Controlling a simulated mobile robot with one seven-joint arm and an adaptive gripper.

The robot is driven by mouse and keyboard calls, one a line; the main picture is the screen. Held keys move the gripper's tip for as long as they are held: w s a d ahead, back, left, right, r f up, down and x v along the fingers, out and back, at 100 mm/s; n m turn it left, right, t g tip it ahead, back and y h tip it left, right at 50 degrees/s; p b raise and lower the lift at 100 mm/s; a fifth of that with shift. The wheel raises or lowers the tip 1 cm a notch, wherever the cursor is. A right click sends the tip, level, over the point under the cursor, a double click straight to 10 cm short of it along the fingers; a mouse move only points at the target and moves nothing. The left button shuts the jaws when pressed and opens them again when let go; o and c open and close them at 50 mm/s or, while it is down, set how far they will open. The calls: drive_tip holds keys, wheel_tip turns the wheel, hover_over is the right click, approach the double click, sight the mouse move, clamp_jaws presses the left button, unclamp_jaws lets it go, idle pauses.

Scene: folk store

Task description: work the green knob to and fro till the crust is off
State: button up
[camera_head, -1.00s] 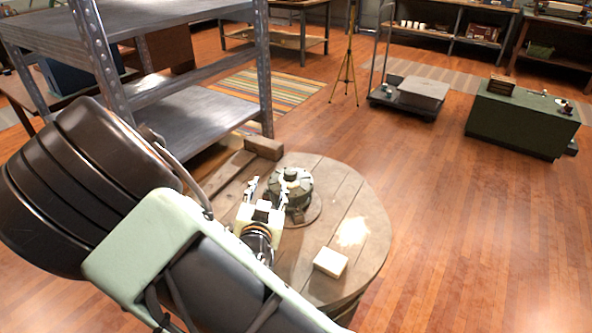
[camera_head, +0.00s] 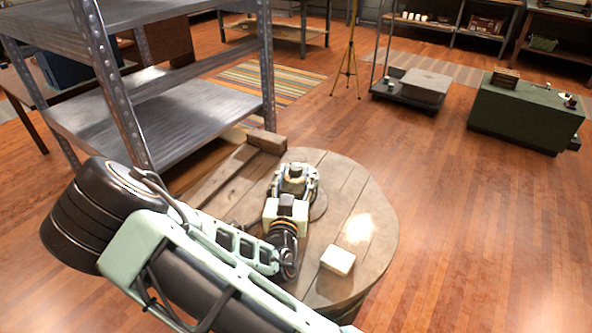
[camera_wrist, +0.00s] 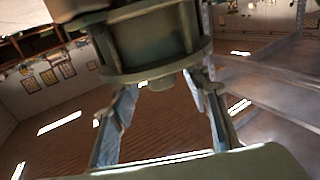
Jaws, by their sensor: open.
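The green knob (camera_head: 295,169) stands on a round base on the round wooden table, partly hidden behind my gripper (camera_head: 295,182) in the head view. In the wrist view the dull green body of the knob (camera_wrist: 150,38) fills the top middle, with a wide rim low on it. My gripper (camera_wrist: 160,88) is open there, one finger on each side of the rim's lower edge. The fingertips are very near the knob; I cannot tell whether they touch it. The crust cannot be made out clearly.
A pale block (camera_head: 338,260) lies on the wooden table (camera_head: 365,215), right of my gripper. A wooden block (camera_head: 267,142) sits behind the table. A metal shelf (camera_head: 150,105) stands close at the left. The floor to the right is open, up to a green cabinet (camera_head: 520,120).

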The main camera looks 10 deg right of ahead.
drive_tip(key=shift+x, duration=1.2)
clamp_jaws()
